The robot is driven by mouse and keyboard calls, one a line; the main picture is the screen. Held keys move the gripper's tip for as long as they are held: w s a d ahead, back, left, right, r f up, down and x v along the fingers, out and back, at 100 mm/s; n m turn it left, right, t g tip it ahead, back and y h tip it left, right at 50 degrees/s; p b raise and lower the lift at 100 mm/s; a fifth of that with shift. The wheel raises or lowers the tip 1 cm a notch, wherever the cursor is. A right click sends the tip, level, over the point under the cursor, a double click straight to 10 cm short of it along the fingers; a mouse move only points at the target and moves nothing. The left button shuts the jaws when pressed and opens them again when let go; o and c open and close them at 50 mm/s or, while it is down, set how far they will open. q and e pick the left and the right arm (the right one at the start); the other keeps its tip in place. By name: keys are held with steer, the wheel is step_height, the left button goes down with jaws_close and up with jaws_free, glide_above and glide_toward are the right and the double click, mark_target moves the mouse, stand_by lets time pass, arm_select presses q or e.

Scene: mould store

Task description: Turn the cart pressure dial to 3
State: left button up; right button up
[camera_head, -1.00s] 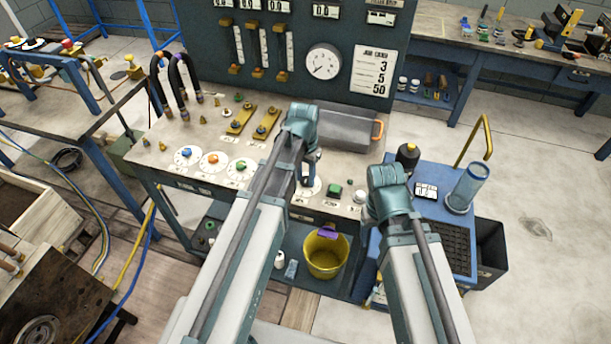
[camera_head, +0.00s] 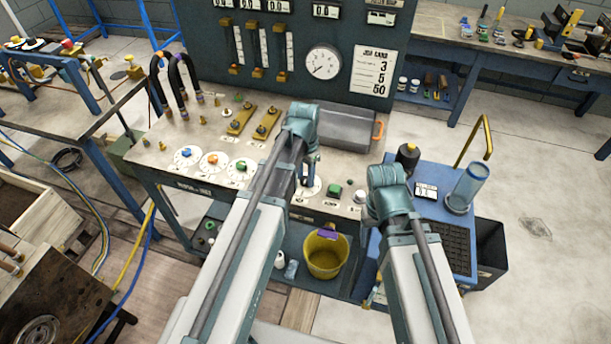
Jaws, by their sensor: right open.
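The bench-like cart top (camera_head: 158,130) carries a row of white dials with coloured knobs: blue (camera_head: 186,153), orange (camera_head: 213,160) and green (camera_head: 240,167). Their lettering is too small to read, so I cannot tell which is the pressure dial. Another white dial (camera_head: 313,188) is partly hidden by my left arm. My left gripper (camera_head: 311,172) points down over that dial; its fingertips are mostly hidden, so contact and opening cannot be told. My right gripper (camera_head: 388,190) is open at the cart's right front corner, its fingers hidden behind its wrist.
The back panel holds a round gauge (camera_head: 323,62) and a job card (camera_head: 374,72) reading 3, 5, 50. A grey box (camera_head: 345,128) lies behind my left gripper. A green button (camera_head: 334,190) is nearby. A blue trolley (camera_head: 425,215) with a clear cylinder stands right; a yellow bucket (camera_head: 325,256) sits below.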

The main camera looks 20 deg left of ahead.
mark_target(305, 179)
arm_select(q)
steer(key=o, duration=0.4)
step_height(305, 179, up, 14)
steer(key=p, duration=1.3)
steer(key=shift+w+a+f+p, duration=0.1)
steer(key=shift+a+p, duration=0.05)
steer(key=shift+p, duration=0.25)
steer(key=s+d, duration=0.3)
steer(key=s, duration=0.2)
steer(key=s+d+f+n+y+b, duration=0.1)
steer(key=s+d, duration=0.3)
steer(key=s, duration=0.1)
steer(key=s+d+f+n+b, duration=0.1)
steer(key=s+d, duration=0.2)
steer(key=s, duration=0.2)
steer(key=shift+s+d+f, duration=0.1)
steer(key=shift+d+f, duration=0.1)
steer(key=shift+d, duration=0.2)
